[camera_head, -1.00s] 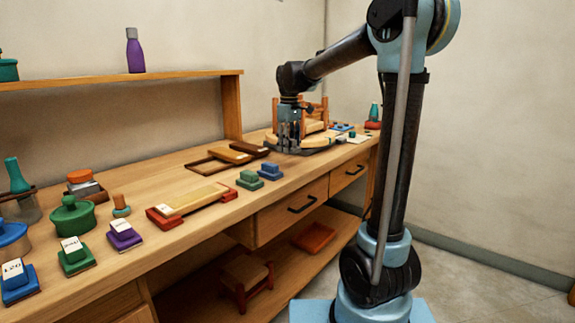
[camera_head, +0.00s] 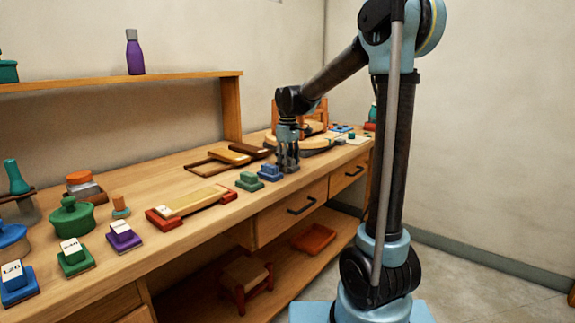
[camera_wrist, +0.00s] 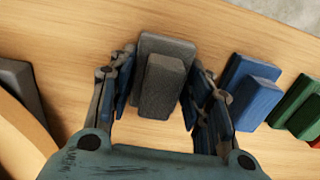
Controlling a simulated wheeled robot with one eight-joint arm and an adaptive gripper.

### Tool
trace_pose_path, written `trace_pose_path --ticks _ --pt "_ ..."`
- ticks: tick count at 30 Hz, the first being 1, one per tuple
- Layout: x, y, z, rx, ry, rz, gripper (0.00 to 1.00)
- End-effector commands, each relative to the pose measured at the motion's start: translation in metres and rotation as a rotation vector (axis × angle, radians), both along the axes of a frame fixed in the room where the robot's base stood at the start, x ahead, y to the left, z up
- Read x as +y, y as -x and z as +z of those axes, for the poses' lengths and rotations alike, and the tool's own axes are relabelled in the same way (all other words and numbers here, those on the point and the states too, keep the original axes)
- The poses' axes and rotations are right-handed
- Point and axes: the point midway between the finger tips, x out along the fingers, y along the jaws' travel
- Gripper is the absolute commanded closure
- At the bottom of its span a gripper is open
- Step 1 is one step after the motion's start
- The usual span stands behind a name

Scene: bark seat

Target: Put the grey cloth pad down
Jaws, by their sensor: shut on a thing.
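The grey cloth pad (camera_wrist: 163,85) is a dark grey block with a smaller raised grip on top. In the wrist view it sits between the two fingers of my gripper (camera_wrist: 162,72), which is shut on it. In the head view my gripper (camera_head: 287,164) points straight down, low at the bench top, just right of the blue block. The pad is mostly hidden by the fingers there. I cannot tell whether its underside touches the wood.
A blue block (camera_head: 270,172) and a green block (camera_head: 249,181) stand left of my gripper on the bench (camera_head: 205,243); in the wrist view the blue block (camera_wrist: 250,90) is close at right. A round wooden seat (camera_head: 318,143) lies behind. Bare wood surrounds the pad.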

Motion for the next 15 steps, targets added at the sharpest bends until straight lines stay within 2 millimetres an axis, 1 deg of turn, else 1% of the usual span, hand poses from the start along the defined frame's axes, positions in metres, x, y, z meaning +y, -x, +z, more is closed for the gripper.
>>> trace_pose_path --ticks 1,3,15 --pt "0.0000 -0.0001 -0.0003 0.000 0.000 0.000 0.48" --pt "-0.0001 -0.0001 -0.0002 0.000 0.000 0.000 0.35" --pt "-0.0004 0.0000 0.0022 0.000 0.000 0.000 0.35"
